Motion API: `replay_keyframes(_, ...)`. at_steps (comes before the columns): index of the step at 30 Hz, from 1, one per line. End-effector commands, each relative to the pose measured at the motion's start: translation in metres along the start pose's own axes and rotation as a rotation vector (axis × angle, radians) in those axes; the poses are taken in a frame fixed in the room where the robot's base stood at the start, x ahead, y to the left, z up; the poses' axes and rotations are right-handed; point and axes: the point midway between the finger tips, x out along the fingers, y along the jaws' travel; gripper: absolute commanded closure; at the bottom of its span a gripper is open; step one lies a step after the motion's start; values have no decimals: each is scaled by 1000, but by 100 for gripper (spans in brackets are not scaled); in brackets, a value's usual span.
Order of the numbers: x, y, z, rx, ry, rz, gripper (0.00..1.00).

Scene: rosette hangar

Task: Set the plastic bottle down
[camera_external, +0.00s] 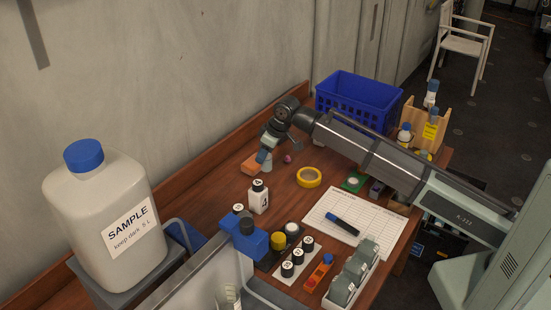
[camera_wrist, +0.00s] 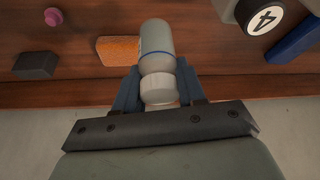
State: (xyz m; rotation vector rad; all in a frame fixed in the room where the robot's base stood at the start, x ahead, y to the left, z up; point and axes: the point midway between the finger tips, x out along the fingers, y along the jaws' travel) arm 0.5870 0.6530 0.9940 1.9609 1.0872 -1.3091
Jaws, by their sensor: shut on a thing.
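The plastic bottle (camera_wrist: 156,42) is pale, with a white cap and a thin blue line near its shoulder. In the wrist view my gripper (camera_wrist: 157,88) is shut on it around the cap end, one blue finger on each side. In the external view my gripper (camera_external: 264,147) points down over the back of the wooden table (camera_external: 310,220), and a small part of the bottle (camera_external: 267,164) shows below it. The bottle looks close to the tabletop. I cannot tell whether its base touches the wood.
An orange sponge-like block (camera_external: 250,165) lies right beside the bottle. A white bottle marked 4 (camera_external: 258,197), a pink knob (camera_external: 287,159) and yellow tape (camera_external: 309,177) are nearby. A blue basket (camera_external: 358,97) stands behind. Bare wood lies in front of the bottle.

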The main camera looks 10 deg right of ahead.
Motion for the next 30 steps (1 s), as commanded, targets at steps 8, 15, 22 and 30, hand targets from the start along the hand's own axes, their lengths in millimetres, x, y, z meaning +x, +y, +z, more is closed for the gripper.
replay_keyframes(8, -1, -9, -48, -50, -2, -21, 90)
replay_keyframes(15, 19, -26, -98, -129, -1, -53, 90)
replay_keyframes(22, 35, -32, -105, -154, -1, -64, 90)
replay_keyframes(30, 73, -32, -87, -153, -2, -64, 90)
